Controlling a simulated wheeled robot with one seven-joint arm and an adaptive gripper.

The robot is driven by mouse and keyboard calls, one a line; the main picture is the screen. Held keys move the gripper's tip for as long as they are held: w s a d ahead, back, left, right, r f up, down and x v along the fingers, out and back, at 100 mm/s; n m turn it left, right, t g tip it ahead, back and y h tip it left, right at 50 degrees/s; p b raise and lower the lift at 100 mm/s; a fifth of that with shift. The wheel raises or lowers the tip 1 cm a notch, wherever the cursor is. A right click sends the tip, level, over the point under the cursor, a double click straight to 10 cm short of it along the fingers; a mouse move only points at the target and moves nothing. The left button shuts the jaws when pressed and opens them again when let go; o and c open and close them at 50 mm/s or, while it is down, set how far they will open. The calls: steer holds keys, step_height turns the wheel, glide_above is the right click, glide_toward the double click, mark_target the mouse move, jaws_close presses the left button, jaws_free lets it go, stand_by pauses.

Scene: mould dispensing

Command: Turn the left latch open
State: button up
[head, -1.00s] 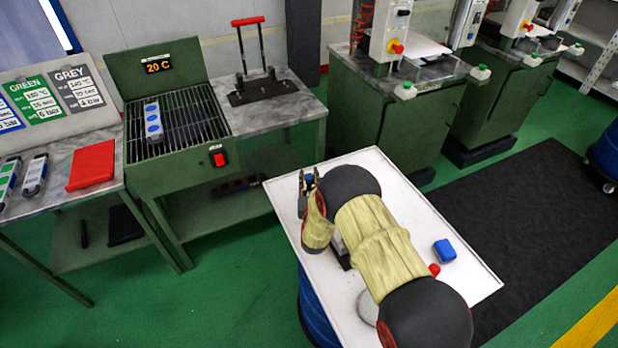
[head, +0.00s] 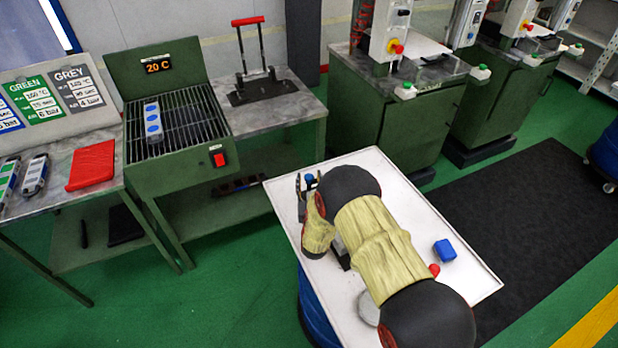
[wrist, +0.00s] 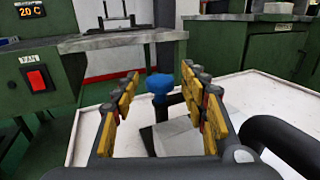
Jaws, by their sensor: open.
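My gripper (wrist: 163,88) is open over the white table top, its yellow-padded fingers on either side of a blue knob (wrist: 160,84). The knob sits on a dark stem beside a pale grey block (wrist: 178,138). No contact between the fingers and the knob can be made out. My arm hides most of the device there. I cannot tell for sure that this knob is the left latch.
A green grill unit (head: 180,160) with a red switch (head: 219,160) stands left. Green press cabinets (head: 400,120) stand behind.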

steer(key=s, duration=1)
steer(key=shift+s, duration=0.2)
